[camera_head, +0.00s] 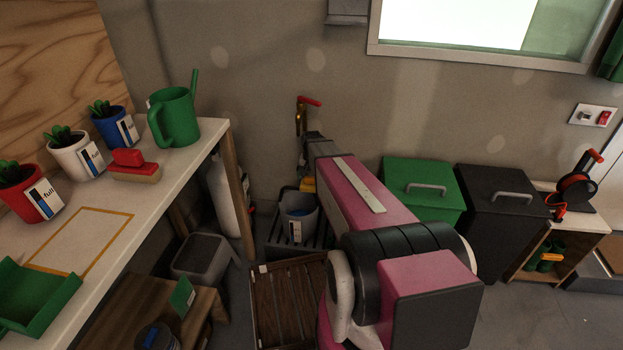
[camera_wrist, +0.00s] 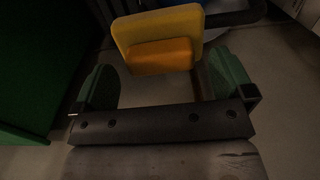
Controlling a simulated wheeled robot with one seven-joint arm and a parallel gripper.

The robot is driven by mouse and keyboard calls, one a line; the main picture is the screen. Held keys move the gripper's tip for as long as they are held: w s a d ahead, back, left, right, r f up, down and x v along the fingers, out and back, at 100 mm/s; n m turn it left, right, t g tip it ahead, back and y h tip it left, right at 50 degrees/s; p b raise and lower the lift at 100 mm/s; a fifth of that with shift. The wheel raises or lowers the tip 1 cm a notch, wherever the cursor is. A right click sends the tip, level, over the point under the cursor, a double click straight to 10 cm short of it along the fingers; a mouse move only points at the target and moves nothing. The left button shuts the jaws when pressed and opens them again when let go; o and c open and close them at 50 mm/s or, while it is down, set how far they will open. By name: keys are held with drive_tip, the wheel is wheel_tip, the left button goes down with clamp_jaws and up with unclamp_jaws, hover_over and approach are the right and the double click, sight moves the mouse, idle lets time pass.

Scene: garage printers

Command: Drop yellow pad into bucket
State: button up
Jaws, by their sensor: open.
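A yellow pad (camera_wrist: 160,30) with an orange-yellow lower block shows at the top of the wrist view. It lies just beyond the green fingers of my gripper (camera_wrist: 165,78), which are spread wide with nothing between them. In the head view a small yellow patch, seemingly the pad (camera_head: 308,185), shows beside my arm at the bucket's back right rim. The grey bucket (camera_head: 300,226) with a white label stands in a dark slatted tray on the floor. My arm hides part of this area. I cannot tell whether the pad touches the bucket.
A white bench (camera_head: 190,165) at left carries potted plants, a red brush (camera_head: 134,166) and a green watering can (camera_head: 174,115). A wooden crate (camera_head: 262,310) lies before the bucket. Green (camera_head: 420,185) and black (camera_head: 500,210) lidded bins stand right of my arm.

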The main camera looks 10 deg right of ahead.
sight(311, 178)
wheel_tip(311, 178, up, 7)
drive_tip(key=shift+f, duration=0.1)
drive_tip(key=shift+s+r, duration=0.1)
drive_tip(key=shift+r, duration=0.1)
drive_tip(key=s+a+n, duration=0.2)
drive_tip(key=s, duration=0.8)
drive_tip(key=s+a+n, duration=0.2)
drive_tip(key=s+a, duration=0.1)
drive_tip(key=s, duration=0.7)
drive_tip(key=shift+s+a+n, duration=0.3)
drive_tip(key=shift+s, duration=0.1)
drive_tip(key=shift+f, duration=0.1)
